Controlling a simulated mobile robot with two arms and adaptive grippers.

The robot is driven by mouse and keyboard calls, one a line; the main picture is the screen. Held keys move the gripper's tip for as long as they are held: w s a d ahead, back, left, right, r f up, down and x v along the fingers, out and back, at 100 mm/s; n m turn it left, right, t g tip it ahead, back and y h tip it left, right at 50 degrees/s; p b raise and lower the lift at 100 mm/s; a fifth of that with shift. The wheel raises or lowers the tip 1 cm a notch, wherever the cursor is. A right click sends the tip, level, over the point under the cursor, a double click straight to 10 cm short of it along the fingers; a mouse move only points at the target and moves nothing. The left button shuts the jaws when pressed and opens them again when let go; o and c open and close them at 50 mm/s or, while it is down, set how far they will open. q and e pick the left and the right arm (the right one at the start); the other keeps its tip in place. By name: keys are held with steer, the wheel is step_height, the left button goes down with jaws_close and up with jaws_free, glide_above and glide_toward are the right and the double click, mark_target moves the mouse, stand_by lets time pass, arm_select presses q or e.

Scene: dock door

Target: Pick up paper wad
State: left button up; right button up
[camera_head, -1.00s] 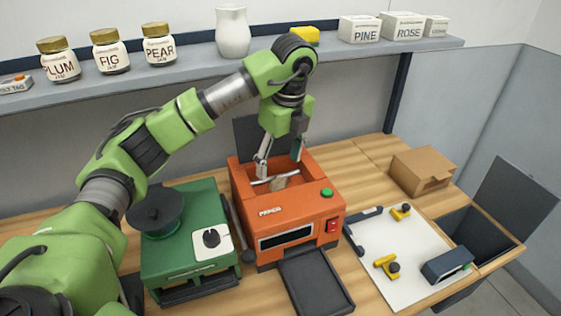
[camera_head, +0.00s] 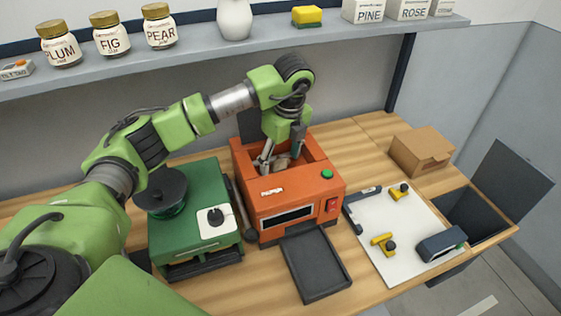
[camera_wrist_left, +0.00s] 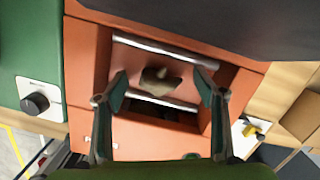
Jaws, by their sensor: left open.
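The paper wad, a small crumpled tan lump, shows in the left wrist view (camera_wrist_left: 158,82). It lies inside the open top of the orange machine (camera_head: 300,205), between two pale rollers or bars. My left gripper (camera_head: 281,158) is open and points down into that opening. In the left wrist view its fingers stand apart, one on either side of the wad, with visible gaps between them and it. In the head view the fingers and the machine's walls mostly hide the wad. My right gripper is not in view.
A green machine with a dark reel (camera_head: 161,190) stands close on the left. A black tray (camera_head: 316,265) lies in front of the orange machine. A white board (camera_head: 405,232) with yellow-handled tools and a cardboard box (camera_head: 421,150) are at right. A shelf with jars (camera_head: 159,27) runs behind.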

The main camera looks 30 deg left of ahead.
arm_select(q)
steer(key=c, duration=0.8)
steer(key=shift+r, duration=0.1)
